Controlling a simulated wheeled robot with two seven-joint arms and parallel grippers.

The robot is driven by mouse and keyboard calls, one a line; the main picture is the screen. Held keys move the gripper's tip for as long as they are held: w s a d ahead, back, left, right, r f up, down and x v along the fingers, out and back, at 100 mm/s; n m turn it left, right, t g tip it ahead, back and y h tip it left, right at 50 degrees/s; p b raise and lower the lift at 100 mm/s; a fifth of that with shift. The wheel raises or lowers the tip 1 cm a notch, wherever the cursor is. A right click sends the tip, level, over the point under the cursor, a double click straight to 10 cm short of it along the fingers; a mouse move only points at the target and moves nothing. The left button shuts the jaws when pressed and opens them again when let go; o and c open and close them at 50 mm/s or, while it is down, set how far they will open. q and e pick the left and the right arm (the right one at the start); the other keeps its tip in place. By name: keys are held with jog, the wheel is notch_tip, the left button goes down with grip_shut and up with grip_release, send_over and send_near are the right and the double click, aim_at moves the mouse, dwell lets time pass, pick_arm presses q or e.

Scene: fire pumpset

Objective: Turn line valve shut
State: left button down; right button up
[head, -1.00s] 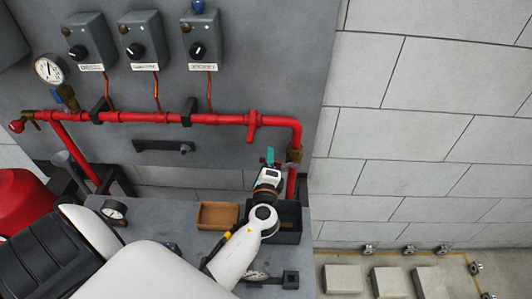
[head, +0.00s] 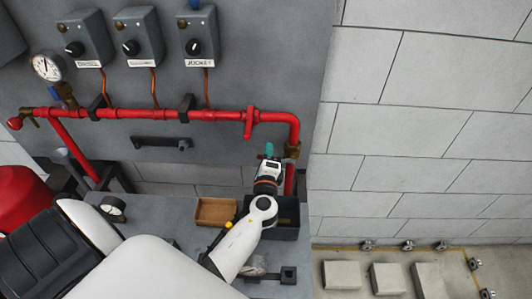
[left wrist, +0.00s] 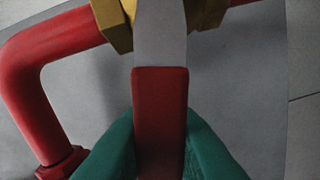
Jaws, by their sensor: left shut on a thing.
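The line valve (head: 292,151) is a brass body on the red pipe, below the elbow at the right end of the run. It also shows in the left wrist view (left wrist: 117,22). Its lever (left wrist: 160,100) is a flat silver bar with a red grip and stands out across the pipe in that view. My left gripper (head: 269,150) has teal fingers and is just left of the valve. In the left wrist view its fingers lie on both sides of the red grip, shut on it. The head view does not show the lever clearly. My right gripper is not in view.
The red pipe (head: 215,115) runs along the grey panel under several control boxes (head: 137,38). Below my gripper are a brown tray (head: 216,211) and a dark bin (head: 287,228) on the grey bench. My left arm covers the lower left.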

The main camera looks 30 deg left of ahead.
pick_arm(q)
jog(key=f+n+b, duration=0.1)
jog(key=b, duration=0.1)
jog(key=f+n+b, duration=0.1)
jog(key=n+b, duration=0.1)
jog(key=b, duration=0.1)
jog(key=shift+s+a+f+b, duration=0.1)
jog(key=shift+s+a+b, duration=0.1)
jog(key=shift+b, duration=0.15)
jog(key=c, duration=1.8)
grip_release()
jog(key=o, duration=0.5)
jog(key=shift+s+a, duration=0.1)
jog(key=shift+c, duration=0.2)
